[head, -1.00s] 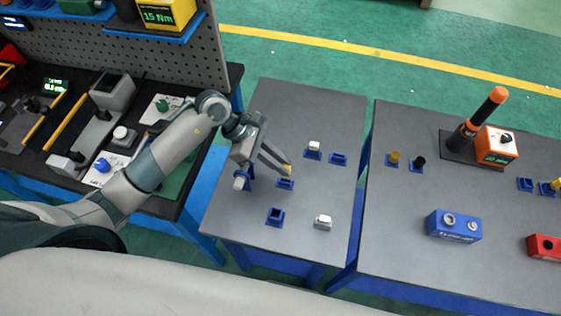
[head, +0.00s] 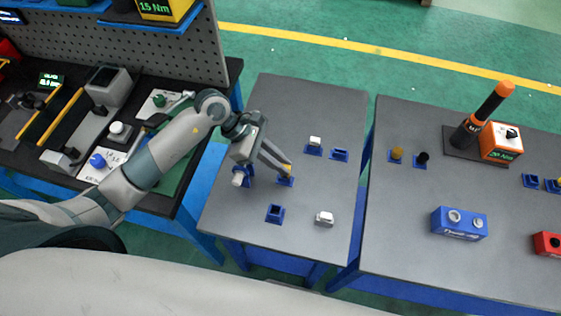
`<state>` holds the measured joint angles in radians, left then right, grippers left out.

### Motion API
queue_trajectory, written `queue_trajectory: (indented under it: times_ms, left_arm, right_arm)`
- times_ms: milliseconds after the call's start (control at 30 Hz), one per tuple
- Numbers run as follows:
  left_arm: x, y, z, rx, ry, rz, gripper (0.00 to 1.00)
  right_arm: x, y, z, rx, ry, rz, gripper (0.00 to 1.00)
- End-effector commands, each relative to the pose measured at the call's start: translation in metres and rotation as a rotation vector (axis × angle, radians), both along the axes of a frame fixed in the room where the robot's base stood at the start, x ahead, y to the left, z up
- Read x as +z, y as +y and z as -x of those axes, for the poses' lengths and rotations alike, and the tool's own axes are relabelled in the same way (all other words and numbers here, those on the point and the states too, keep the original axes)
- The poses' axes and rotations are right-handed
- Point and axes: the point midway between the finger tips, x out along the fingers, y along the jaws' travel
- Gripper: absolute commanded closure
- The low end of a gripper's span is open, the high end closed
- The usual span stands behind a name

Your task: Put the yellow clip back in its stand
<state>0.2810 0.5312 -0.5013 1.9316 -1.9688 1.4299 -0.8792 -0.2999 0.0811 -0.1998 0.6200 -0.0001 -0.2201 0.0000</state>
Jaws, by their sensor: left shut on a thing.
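My left gripper (head: 287,168) is over the middle of the left grey table and points down and right. It is shut on the yellow clip (head: 289,169), a small yellow piece of which shows at the fingertips. A blue stand (head: 285,182) is directly under the fingertips. The clip is at the stand's top, but I cannot tell whether it is seated in it or just above it. The fingers hide part of the clip. My right gripper is not in view.
Other blue stands are near: an empty-looking one (head: 275,214) in front, one with a white piece (head: 314,146) and another (head: 340,155) behind. A white block (head: 324,218) lies at front right. The right table (head: 400,220) holds a blue box (head: 459,223).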

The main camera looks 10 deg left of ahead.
Motion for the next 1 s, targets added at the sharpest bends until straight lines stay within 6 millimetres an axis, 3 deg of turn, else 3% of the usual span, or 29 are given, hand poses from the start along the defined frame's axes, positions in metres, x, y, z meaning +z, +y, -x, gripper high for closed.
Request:
queue_trajectory:
  times_ms: [267, 300, 400, 1000]
  left_arm:
    - [-0.0097, 0.0, -0.0001, 0.0, 0.0, 0.0, 1.0]
    - [-0.0083, -0.0002, -0.0001, 0.0, 0.0, 0.001, 0.84]
    - [-0.0078, -0.0002, -0.0001, 0.0, 0.0, 0.001, 0.67]
    - [-0.0033, 0.0035, -0.0002, 0.0, -0.001, 0.0, 0.67]
  right_arm:
    - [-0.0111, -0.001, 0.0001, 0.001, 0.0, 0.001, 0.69]
    - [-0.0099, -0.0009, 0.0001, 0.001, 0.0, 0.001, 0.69]
    - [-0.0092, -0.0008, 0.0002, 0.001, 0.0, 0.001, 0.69]
    - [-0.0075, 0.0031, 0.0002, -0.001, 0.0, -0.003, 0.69]
